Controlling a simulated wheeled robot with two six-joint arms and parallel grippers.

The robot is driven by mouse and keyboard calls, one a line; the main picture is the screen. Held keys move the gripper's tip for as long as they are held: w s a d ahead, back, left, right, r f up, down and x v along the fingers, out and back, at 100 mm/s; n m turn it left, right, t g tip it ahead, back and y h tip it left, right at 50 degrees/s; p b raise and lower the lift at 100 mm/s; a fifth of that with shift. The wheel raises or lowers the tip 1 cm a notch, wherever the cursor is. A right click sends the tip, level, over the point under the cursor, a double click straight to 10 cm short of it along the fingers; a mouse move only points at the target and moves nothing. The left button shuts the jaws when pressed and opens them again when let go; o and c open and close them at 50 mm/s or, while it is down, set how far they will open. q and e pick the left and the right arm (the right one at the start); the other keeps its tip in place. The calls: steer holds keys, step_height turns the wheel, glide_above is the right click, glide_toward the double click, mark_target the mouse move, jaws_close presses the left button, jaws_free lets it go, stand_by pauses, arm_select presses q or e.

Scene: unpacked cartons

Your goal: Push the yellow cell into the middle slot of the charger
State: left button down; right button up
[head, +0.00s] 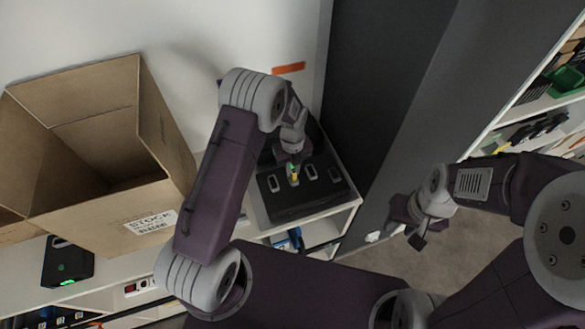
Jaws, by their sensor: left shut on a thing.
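The yellow cell (294,170) is small and upright in my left gripper (293,163), with a green patch showing near its top. My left gripper is shut on it, over the black charger (282,204). The charger lies on a white shelf top and has light-rimmed slots on both sides of the cell. The cell's lower end is at a slot between them; how deep it sits I cannot tell. My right gripper (418,238) hangs away at the right, over the floor; its jaw opening is not clear.
A large open carton (95,150) stands left of my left arm. A black device with a green light (68,262) lies at the lower left. A dark grey panel (385,90) rises behind the charger. Stocked shelves (540,120) are at the far right.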

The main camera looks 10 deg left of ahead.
mark_target(293, 168)
arm_select(q)
steer(key=c, duration=1.3)
jaws_free()
steer(key=shift+c, duration=0.2)
step_height(293, 168, up, 9)
steer(key=shift+r+b, duration=0.1)
steer(key=shift+b, duration=1.1)
